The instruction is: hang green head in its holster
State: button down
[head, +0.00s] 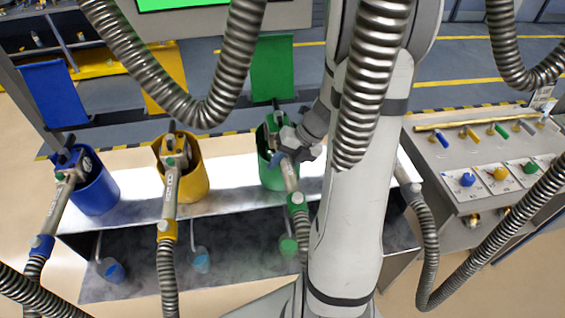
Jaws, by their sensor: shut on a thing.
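The green head (292,180) is a pale grey nozzle handle with a green collar at the end of a ribbed metal hose. My gripper (289,148) is shut on its upper part. The green holster (270,172) is an open green cup on the white shelf, and the head's upper end is at the cup's mouth. My gripper and wrist cover part of the mouth, so I cannot tell how deep the head sits in it.
A blue holster (97,193) and a yellow holster (189,184) at left each hold a matching head. Ribbed hoses (215,95) hang across the view. A grey panel (470,150) with coloured knobs and levers stands at right. Coloured plates (272,68) rise behind the shelf.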

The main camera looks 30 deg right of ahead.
jog(key=shift+f+b, duration=0.75)
jog(key=shift+f, duration=1)
jog(key=c, duration=1)
grip_release()
jog(key=shift+o, duration=0.2)
jog(key=shift+f, duration=0.1)
jog(key=v, duration=0.8)
jog(key=shift+b, duration=0.35)
